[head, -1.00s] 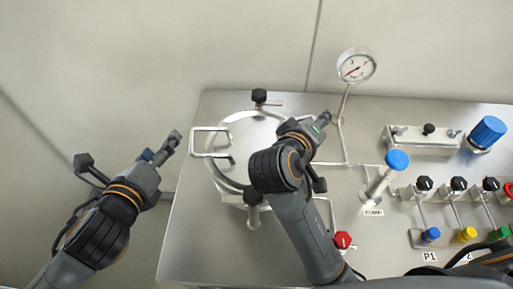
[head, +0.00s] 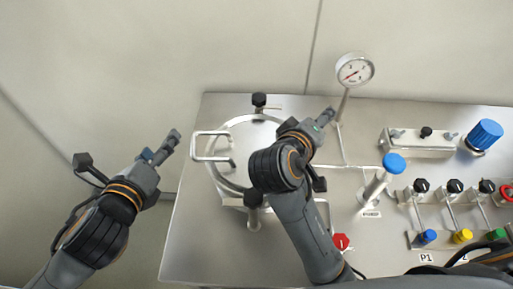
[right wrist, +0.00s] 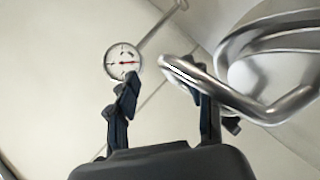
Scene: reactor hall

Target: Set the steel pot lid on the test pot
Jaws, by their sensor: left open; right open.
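The round steel pot (head: 221,178) stands at the left end of the steel bench, with a pale disc inside its rim. I cannot tell whether that disc is the lid or the pot's inside. A squared steel handle loop (head: 196,146) sticks out on its left. My right gripper (head: 329,118) is open over the pot's right side, and its arm hides that part. In the right wrist view, a bent steel handle (right wrist: 247,104) reaches the space between the open fingers (right wrist: 165,100). My left gripper (head: 170,148) is open and empty, left of the pot.
Black clamp knobs stand at the pot's back (head: 259,99) and front (head: 253,200). A pressure gauge (head: 355,70) rises behind on a pipe. A blue-capped pump (head: 381,184), a valve block (head: 416,142) and several coloured knobs fill the right side. A wall is behind.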

